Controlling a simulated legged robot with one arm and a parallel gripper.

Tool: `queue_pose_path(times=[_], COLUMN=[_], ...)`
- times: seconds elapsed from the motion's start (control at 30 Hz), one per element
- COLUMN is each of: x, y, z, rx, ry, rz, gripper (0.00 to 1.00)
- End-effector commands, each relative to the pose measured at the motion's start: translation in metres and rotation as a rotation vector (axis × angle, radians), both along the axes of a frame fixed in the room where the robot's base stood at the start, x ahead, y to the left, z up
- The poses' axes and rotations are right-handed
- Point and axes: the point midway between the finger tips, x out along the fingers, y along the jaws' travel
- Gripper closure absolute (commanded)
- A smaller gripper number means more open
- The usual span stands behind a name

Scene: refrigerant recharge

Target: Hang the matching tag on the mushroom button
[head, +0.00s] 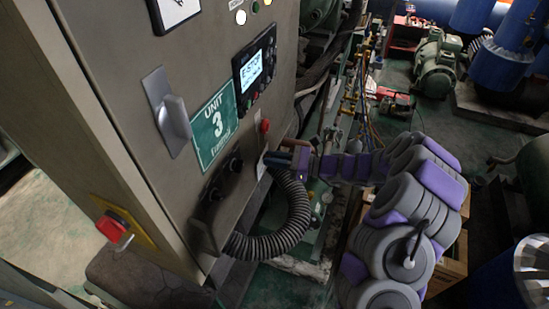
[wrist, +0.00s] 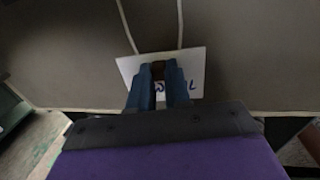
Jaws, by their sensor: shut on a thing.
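My gripper (wrist: 159,75) is shut on a white tag (wrist: 190,62), with one finger on each side of a small dark piece at the tag's middle. Dark handwriting shows on the tag, partly hidden by the fingers; a "W" and an "L" can be made out. Two pale cord strands (wrist: 180,25) run up from the tag and out of the wrist view. In the head view, my gripper (head: 280,159) is at the cabinet's right edge, with the white tag (head: 262,162) at its tip. A small red button (head: 265,126) is just above it. Whether the cord loops around it I cannot tell.
The grey cabinet (head: 110,70) carries a green "UNIT 3" sign (head: 214,124), a lit display (head: 251,70) and a metal handle (head: 172,120). A red switch (head: 112,227) sits on a yellow plate at left. A black corrugated hose (head: 290,225) curves below my gripper.

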Motion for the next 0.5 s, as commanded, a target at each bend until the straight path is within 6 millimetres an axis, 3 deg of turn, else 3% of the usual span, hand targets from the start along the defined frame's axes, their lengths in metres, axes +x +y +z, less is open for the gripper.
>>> queue_pose_path(times=[0.27,0.3,0.5], x=[-0.0006,-0.0007,-0.0006], y=[0.0008,0.0008,0.0006], z=[-0.0001,-0.0001,0.0000], rx=[0.000,0.000,0.000], ry=[0.001,0.001,0.001], rz=[0.002,0.002,0.002], gripper=[1.00,0.81,0.62])
